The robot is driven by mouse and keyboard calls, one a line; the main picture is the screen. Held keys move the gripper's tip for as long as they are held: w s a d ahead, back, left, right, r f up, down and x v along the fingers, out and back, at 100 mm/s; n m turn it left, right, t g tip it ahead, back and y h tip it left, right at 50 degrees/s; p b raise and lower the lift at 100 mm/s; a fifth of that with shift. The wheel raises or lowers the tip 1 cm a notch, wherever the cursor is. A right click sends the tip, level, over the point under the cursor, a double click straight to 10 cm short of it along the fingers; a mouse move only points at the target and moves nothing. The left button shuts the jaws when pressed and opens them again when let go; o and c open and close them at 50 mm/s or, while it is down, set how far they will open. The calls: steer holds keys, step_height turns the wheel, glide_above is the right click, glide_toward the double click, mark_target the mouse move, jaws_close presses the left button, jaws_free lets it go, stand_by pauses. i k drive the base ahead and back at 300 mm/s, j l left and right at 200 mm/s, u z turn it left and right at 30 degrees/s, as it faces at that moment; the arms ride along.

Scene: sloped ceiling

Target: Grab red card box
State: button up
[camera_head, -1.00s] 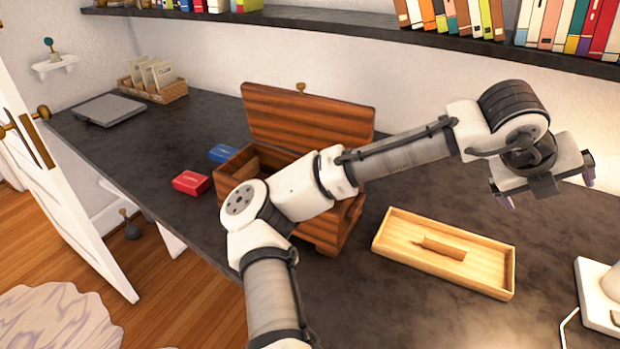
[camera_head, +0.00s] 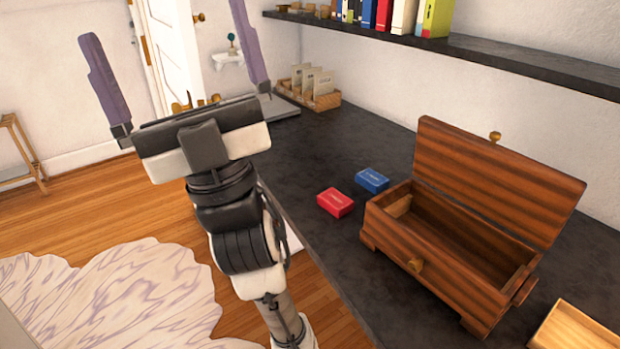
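The red card box (camera_head: 335,202) lies flat on the dark countertop, just left of an open wooden chest. A blue card box (camera_head: 372,180) lies close behind it, to the right. My gripper (camera_head: 172,62) is raised at the upper left of the view, left of the countertop's edge and away from the red box. Its two purple fingers are spread wide, with nothing between them. The red box is in full view.
The wooden chest (camera_head: 440,262) stands with its lid up and looks empty inside. A light wooden tray (camera_head: 575,332) sits at the lower right. A small file box (camera_head: 325,98) stands at the far end. A bookshelf (camera_head: 470,52) runs above the countertop (camera_head: 300,160).

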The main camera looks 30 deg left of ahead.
mark_target(335, 203)
steer(key=i+j+u, duration=0.45)
steer(key=i+u, duration=0.15)
steer(key=i+j+u, duration=0.1)
steer(key=i+u, duration=0.2)
steer(key=i, duration=0.15)
